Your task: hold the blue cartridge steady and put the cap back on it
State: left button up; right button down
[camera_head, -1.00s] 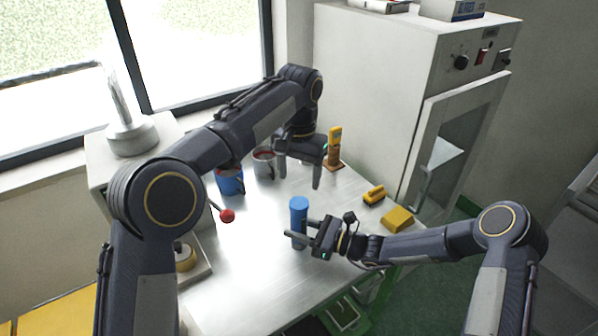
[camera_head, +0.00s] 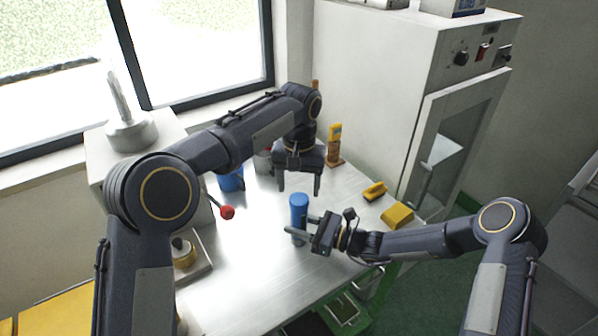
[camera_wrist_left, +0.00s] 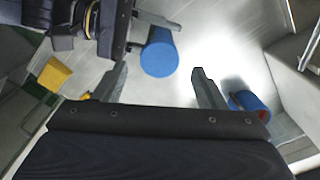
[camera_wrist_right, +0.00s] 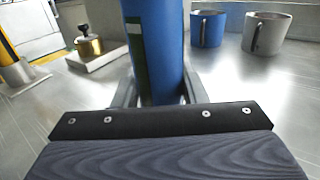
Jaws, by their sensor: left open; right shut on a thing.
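The blue cartridge (camera_head: 299,212) stands upright over the front of the metal table. My right gripper (camera_head: 301,228) is shut around its body; the right wrist view also shows the cartridge (camera_wrist_right: 155,40) between the fingers. In the left wrist view, its closed blue top (camera_wrist_left: 160,58) faces me. A wider blue band like a cap shows at that top, but I cannot tell whether it is seated. My left gripper (camera_head: 298,191) is open and empty, pointing down close above and behind the cartridge. In the left wrist view, its fingertips (camera_wrist_left: 158,78) are spread on either side below the blue top.
A blue mug (camera_wrist_right: 207,28) and a grey mug (camera_wrist_right: 266,32) stand behind. A red ball-ended lever (camera_head: 227,212) sticks out at left. A white oven cabinet (camera_head: 375,90) borders the back.

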aim_at(299, 199)
pick_arm(q)
jog(key=shift+f, duration=1.7)
jog(key=c, duration=1)
jog(key=shift+m, duration=0.9)
jog(key=o, duration=1.1)
jog(key=shift+r, duration=2.3)
jog(key=shift+c, duration=0.5)
